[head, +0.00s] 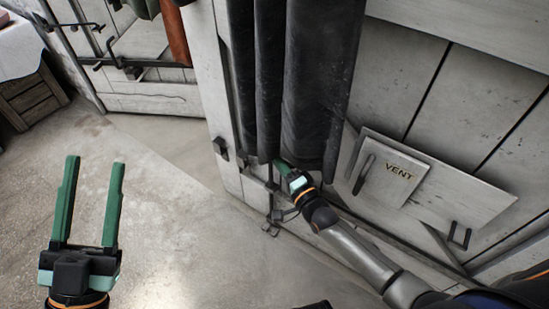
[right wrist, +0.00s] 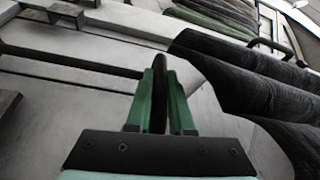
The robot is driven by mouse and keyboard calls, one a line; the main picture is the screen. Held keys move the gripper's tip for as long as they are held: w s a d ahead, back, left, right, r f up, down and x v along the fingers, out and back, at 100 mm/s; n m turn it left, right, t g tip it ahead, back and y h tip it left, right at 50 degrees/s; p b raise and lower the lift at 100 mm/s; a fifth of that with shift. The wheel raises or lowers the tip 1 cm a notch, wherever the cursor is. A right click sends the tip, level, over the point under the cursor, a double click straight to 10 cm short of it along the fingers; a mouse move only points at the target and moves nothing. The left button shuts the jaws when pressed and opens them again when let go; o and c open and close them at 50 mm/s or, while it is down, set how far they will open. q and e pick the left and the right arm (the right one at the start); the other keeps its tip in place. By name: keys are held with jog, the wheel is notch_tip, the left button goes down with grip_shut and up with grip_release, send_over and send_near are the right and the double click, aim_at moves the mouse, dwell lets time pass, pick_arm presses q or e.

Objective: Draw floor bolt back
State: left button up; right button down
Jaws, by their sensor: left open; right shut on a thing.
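The floor bolt (head: 271,203) is a thin dark upright rod low on the pale plank door, beside the door's edge. Its lower end is close to a small metal fitting (head: 270,229) at the floor. My right gripper (head: 281,166) is at the upper part of the bolt, just under the dark hanging covers. In the right wrist view, its green fingers (right wrist: 160,70) are shut on the dark bolt handle (right wrist: 157,100), with the dark rod (right wrist: 80,60) running off to the left. My left gripper (head: 95,162) is open and empty above the floor at the left.
Long dark covers (head: 318,80) hang over the door right above my right gripper. A board with a VENT plate (head: 395,180) is on the door at the right. A wooden crate (head: 32,97) stands at the far left. The floor around my left gripper is clear.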

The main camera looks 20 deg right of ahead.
jog(key=shift+r, duration=0.6)
jog(key=c, duration=1.1)
grip_release()
jog(key=shift+r, duration=0.1)
jog(key=o, duration=0.3)
pick_arm(q)
jog(key=shift+w+a+f+n+y, duration=0.1)
jog(key=shift+w+f+n+y, duration=0.5)
jog(key=shift+w+f+y, duration=0.15)
jog(key=shift+s+r, duration=0.1)
pick_arm(e)
jog(key=shift+f, duration=0.2)
jog(key=shift+s+d, duration=0.1)
jog(key=shift+s, duration=0.15)
pick_arm(q)
jog(key=w+f+n+g+y+p, duration=0.1)
jog(key=f+n+g+y, duration=0.1)
jog(key=f, duration=0.5)
jog(key=w+a+f+n+g+y+p, duration=0.1)
jog(key=w+f+n+g+y, duration=0.1)
jog(key=f, duration=0.5)
jog(key=shift+g+y+p, duration=0.4)
jog(key=shift+g+y, duration=0.1)
jog(key=shift+y, duration=0.15)
pick_arm(e)
jog(key=v, duration=1.2)
